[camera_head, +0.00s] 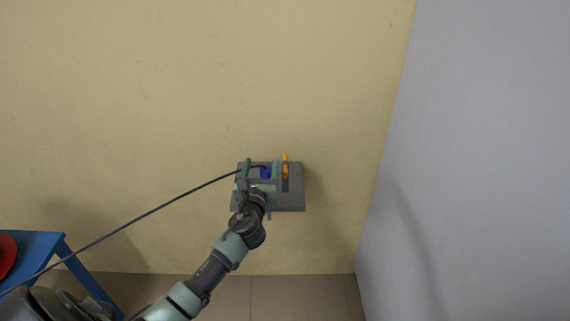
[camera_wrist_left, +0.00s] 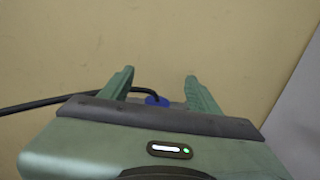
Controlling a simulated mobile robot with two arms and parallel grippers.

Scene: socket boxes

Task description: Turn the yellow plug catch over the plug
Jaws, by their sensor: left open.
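A grey socket box (camera_head: 293,203) is fixed to the beige wall. A blue plug (camera_head: 265,172) with a black cable sits at the box; the blue also shows in the left wrist view (camera_wrist_left: 157,101). The yellow plug catch (camera_head: 285,165) stands upright at the box, just right of the plug and apart from it. My left gripper (camera_head: 262,166) is open at the box, its green fingers on either side of the plug. The fingers also show in the left wrist view (camera_wrist_left: 160,82), where the catch is hidden. My right gripper is not in view.
The black cable (camera_head: 150,212) runs from the plug down to the lower left. A blue table (camera_head: 35,242) with a red object (camera_head: 7,254) stands at the lower left. A grey wall (camera_head: 480,160) closes off the right. The wall around the box is bare.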

